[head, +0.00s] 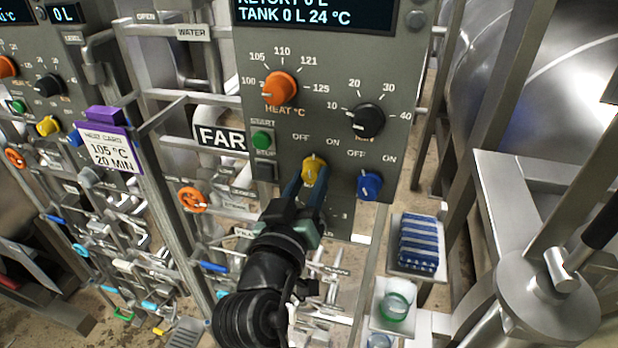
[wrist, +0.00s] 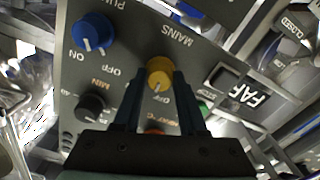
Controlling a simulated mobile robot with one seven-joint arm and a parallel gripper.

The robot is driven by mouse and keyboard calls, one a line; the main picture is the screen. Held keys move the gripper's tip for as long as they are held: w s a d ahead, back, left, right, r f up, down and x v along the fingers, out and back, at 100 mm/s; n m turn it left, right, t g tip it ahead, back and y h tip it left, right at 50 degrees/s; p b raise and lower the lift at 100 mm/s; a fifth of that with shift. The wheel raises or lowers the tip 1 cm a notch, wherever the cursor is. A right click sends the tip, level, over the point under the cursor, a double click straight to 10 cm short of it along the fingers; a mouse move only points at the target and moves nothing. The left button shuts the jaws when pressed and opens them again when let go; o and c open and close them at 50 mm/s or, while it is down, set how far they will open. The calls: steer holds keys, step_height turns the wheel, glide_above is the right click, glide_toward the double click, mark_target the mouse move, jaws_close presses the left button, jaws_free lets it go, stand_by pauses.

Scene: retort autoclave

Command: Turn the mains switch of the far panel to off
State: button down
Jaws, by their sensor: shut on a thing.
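The far panel (head: 230,60) is a grey board beside a "FAR" label (head: 222,138). Its mains switch is a yellow knob (head: 314,166), with OFF printed at its upper left and ON at its upper right. In the wrist view, the yellow knob (wrist: 160,68) sits below the word MAINS, and a pale mark on it faces the OFF lettering. My gripper (head: 306,188) reaches up to the panel from below and is shut on the knob. In the wrist view, my gripper's fingers (wrist: 160,82) lie on either side of it.
A blue knob (head: 370,185) is close on the right. The green start button (head: 262,140) is on the left, with orange (head: 281,88) and black (head: 368,120) dials above. A striped cloth (head: 418,243) and a glass (head: 396,300) stand on shelves at the lower right.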

steer(key=n+p, duration=0.1)
steer(key=n, duration=0.3)
steer(key=shift+n, duration=0.3)
stand_by(0.3)
steer(key=shift+c, duration=2.3)
jaws_free()
steer(key=shift+s, duration=0.15)
steer(key=b+v, duration=0.4)
steer(key=v, duration=0.8)
steer(key=shift+s+a, duration=0.15)
steer(key=shift+s, duration=0.2)
